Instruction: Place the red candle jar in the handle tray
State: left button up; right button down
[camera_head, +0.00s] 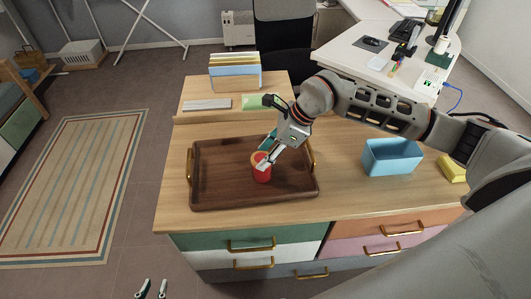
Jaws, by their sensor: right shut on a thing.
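The red candle jar (262,174) is upright over the middle of the handle tray (221,198), within its rim. The tray is dark brown wood with brass handles at its left and right ends and lies on the wooden desk. My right gripper (265,159) is shut on the jar near its top, reaching in from the upper right. I cannot tell whether the jar's base touches the tray floor. My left gripper (153,289) shows only its fingertips at the bottom edge, apart and empty, in front of the desk over the floor.
A blue bin (391,158) and a yellow object (452,168) stand on the desk to the right. A raised shelf at the back holds a file box (235,74), a grey keyboard-like bar (207,104) and a green pad (256,102). The tray floor around the jar is clear.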

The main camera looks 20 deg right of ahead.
jog(key=c, duration=1.2)
grip_release()
jog(key=v, duration=1.2)
jog(key=shift+b, duration=0.35)
